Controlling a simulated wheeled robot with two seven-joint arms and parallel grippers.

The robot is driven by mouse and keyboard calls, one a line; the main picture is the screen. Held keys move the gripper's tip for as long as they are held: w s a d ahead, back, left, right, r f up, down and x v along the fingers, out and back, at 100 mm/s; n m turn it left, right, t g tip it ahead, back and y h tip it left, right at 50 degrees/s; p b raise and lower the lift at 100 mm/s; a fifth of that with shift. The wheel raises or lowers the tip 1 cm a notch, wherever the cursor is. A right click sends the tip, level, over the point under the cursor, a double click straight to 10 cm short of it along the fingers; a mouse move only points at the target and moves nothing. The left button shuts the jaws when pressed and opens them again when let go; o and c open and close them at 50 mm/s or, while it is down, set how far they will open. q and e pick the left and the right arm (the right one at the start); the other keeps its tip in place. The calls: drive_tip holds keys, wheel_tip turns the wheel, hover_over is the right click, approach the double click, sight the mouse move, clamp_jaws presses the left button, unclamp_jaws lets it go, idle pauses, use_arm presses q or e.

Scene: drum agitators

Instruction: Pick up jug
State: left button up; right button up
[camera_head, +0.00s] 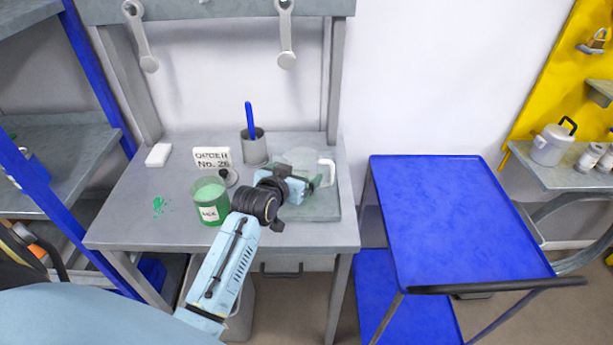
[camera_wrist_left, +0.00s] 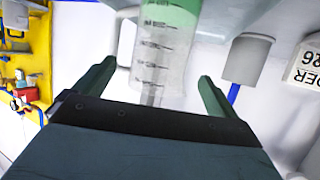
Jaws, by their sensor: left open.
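The clear jug (camera_head: 300,157) with a white handle stands on a grey tray (camera_head: 322,213) at the right of the workbench. My left gripper (camera_head: 305,181) is open in front of it, partly hiding its lower part. In the left wrist view, which is upside down, the jug (camera_wrist_left: 165,45) shows measuring marks and green contents. It appears between the two fingers (camera_wrist_left: 156,75), with gaps on both sides. Its handle (camera_wrist_left: 127,42) is beside one finger. Whether the fingers reach around the jug is unclear. My right gripper is out of view.
A green jar (camera_head: 210,203) with a label stands left of my left wrist. Behind are an order sign (camera_head: 212,158) and a grey cup (camera_head: 254,150) with a blue stick. A bare blue trolley (camera_head: 460,220) stands right of the workbench (camera_head: 130,215).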

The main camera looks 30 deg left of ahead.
sight(308, 162)
use_arm(q)
drive_tip(key=x, duration=0.5)
drive_tip(key=shift+w+r, duration=0.1)
drive_tip(key=shift+r, duration=0.1)
drive_tip(key=c, duration=1.2)
